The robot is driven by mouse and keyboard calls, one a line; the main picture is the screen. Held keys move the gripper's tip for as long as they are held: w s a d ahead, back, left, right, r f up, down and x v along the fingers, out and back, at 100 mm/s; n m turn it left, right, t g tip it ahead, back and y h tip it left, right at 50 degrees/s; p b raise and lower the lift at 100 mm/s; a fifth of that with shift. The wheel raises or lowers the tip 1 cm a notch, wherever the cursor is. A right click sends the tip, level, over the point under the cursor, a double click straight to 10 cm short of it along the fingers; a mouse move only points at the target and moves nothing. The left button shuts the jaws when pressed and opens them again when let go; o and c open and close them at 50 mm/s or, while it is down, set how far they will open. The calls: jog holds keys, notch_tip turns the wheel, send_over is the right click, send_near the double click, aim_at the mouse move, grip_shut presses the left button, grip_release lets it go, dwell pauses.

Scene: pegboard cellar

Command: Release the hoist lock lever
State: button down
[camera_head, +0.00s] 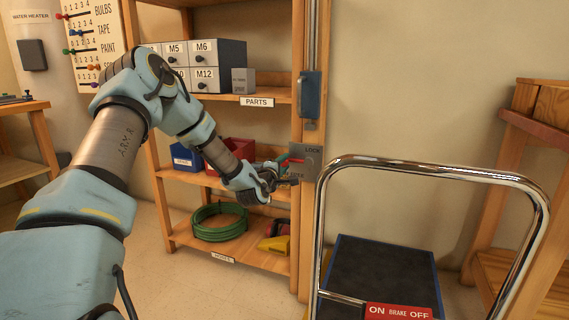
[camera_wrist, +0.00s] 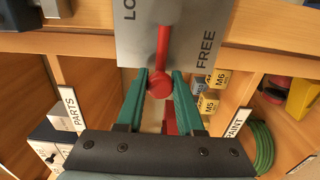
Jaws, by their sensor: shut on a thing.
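The hoist lock plate (camera_head: 305,162) is a grey metal plate on the shelf's right post, lettered LOCK at the top, with lettering partly hidden below. In the wrist view the plate (camera_wrist: 205,30) shows LO and FREE. The red lever (camera_wrist: 163,45) with a round knob lies between the two words; its red also shows in the head view (camera_head: 283,160). My gripper (camera_wrist: 160,73) has its green fingers on either side of the lever near the knob and is shut on it. In the head view my gripper (camera_head: 280,172) reaches the plate from the left.
A chrome-handled cart (camera_head: 430,170) with a brake label stands in front at right. Wooden shelves (camera_head: 190,236) hold parts drawers (camera_head: 205,62), a green hose (camera_head: 218,222), and red and blue bins. A blue-grey box (camera_head: 310,95) hangs above the plate.

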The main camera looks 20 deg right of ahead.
jog(key=shift+f, duration=0.1)
dwell(0.3)
jog(key=c, duration=0.5)
grip_release()
jog(key=shift+c, duration=0.2)
jog(key=v, duration=1)
jog(key=shift+s+a+p, duration=0.3)
jog(key=shift+p, duration=0.1)
